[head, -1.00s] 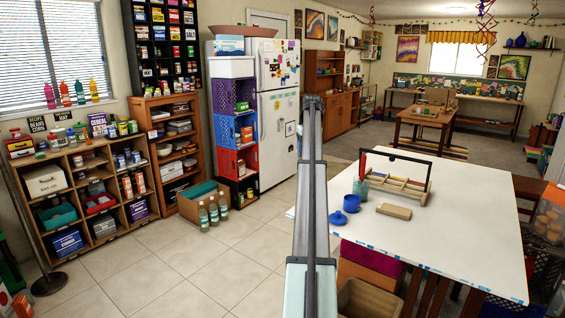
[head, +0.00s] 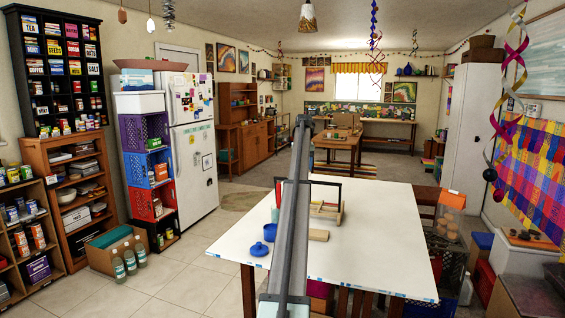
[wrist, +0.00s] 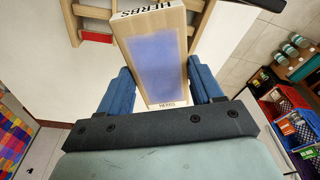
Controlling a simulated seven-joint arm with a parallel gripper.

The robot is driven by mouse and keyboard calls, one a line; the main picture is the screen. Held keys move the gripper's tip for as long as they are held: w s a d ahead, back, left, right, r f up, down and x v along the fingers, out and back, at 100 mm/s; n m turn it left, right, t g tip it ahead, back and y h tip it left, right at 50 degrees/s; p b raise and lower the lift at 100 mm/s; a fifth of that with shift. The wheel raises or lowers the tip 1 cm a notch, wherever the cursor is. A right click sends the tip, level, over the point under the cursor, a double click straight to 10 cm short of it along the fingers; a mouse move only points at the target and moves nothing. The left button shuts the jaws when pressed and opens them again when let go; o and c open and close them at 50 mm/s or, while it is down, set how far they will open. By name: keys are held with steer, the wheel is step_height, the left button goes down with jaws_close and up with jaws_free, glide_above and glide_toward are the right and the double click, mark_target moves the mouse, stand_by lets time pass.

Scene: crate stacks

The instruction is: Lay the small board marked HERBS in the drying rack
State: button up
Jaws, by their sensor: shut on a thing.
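The board marked HERBS (wrist: 155,58) is pale wood with a bluish-violet panel on its face. In the wrist view it stands between the two blue fingers of my gripper (wrist: 160,72), which is shut on it. The lettering shows at its far end and its near edge. Wooden bars, apparently of this rack, show beyond the board in the wrist view (wrist: 94,38).
The table's right side is clear.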

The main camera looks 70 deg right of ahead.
steer(key=shift+s+d+f+m+g, duration=0.25)
steer(key=shift+s+f+m, duration=0.5)
steer(key=shift+f, duration=1.55)
steer(key=shift+s+d+f+m, duration=0.35)
steer(key=shift+s+f+m, duration=0.35)
steer(key=shift+f, duration=1.6)
steer(key=shift+s+d+f+m+g, duration=0.25)
steer(key=shift+s+f+m, duration=0.5)
steer(key=shift+f, duration=1.7)
steer(key=shift+s+f, duration=0.15)
steer(key=shift+f, duration=0.5)
steer(key=o, duration=1.2)
steer(key=shift+c, duration=0.2)
steer(key=shift+d+r, duration=0.1)
steer(key=shift+r, duration=0.05)
steer(key=shift+w+d+r, duration=0.1)
steer(key=shift+d+r, duration=0.1)
steer(key=shift+r, duration=0.65)
steer(key=shift+w+d+r, duration=0.1)
steer(key=shift+d+r, duration=0.05)
steer(key=shift+r, duration=2.8)
steer(key=shift+w, duration=0.1)
